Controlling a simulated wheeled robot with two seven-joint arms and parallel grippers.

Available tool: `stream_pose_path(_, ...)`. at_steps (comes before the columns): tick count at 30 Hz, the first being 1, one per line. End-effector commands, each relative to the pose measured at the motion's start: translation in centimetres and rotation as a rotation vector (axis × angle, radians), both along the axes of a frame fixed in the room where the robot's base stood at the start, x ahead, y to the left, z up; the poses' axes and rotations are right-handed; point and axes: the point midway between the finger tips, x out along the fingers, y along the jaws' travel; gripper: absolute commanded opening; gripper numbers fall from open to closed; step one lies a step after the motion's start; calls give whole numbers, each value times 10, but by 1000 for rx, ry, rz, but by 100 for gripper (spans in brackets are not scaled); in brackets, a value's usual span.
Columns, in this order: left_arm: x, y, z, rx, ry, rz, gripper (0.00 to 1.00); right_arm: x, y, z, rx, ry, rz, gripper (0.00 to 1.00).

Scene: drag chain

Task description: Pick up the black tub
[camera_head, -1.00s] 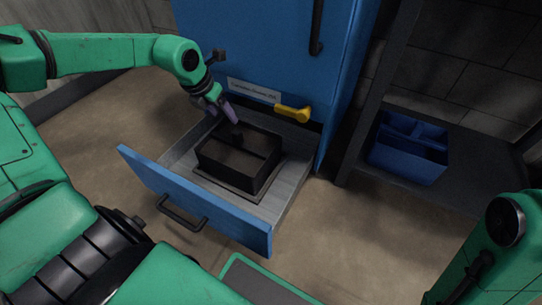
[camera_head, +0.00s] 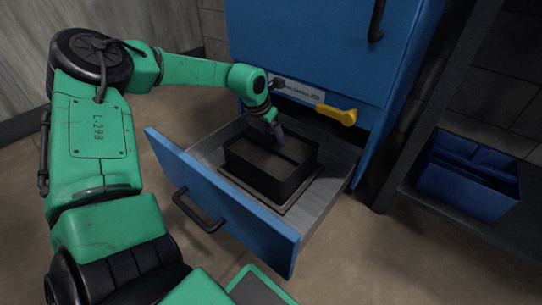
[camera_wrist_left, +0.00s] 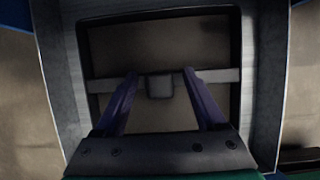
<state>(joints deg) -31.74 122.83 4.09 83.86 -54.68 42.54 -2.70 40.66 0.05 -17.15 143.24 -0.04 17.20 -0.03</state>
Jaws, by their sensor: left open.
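The black tub (camera_head: 268,178) is a dark open box with a bar across its middle. It sits upright on the floor of the pulled-out blue drawer (camera_head: 222,200). My left gripper (camera_head: 280,133) points down at the tub's far side from above. In the left wrist view the tub's rim (camera_wrist_left: 160,14) surrounds the two purple fingers in the picture. The fingers (camera_wrist_left: 160,73) are open and empty, one to each side of a small grey block (camera_wrist_left: 160,86) on the middle bar. Whether they touch it cannot be told. My right gripper is out of view.
A blue cabinet (camera_head: 310,45) stands behind the drawer, with a yellow handle (camera_head: 337,114) just above it. A blue divided bin (camera_head: 468,178) sits on a dark shelf at the right. The drawer has bare floor to the tub's right.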

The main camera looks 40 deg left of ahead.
Motion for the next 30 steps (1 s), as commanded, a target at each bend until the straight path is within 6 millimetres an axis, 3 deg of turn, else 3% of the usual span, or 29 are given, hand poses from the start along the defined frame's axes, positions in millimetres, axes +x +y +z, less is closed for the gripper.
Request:
stream_pose_path(1, 0, 0, 1, 0, 0, 0, 69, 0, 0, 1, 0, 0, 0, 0)
stream_pose_path(6, 0, 0, 1, 0, 1, 0, 4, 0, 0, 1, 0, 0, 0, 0)
stream_pose_path(7, 0, 0, 0, 0, 1, 0, 0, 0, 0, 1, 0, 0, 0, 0)
stream_pose_path(30, -1, 0, 0, 0, 1, 0, 0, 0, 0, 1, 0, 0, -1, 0)
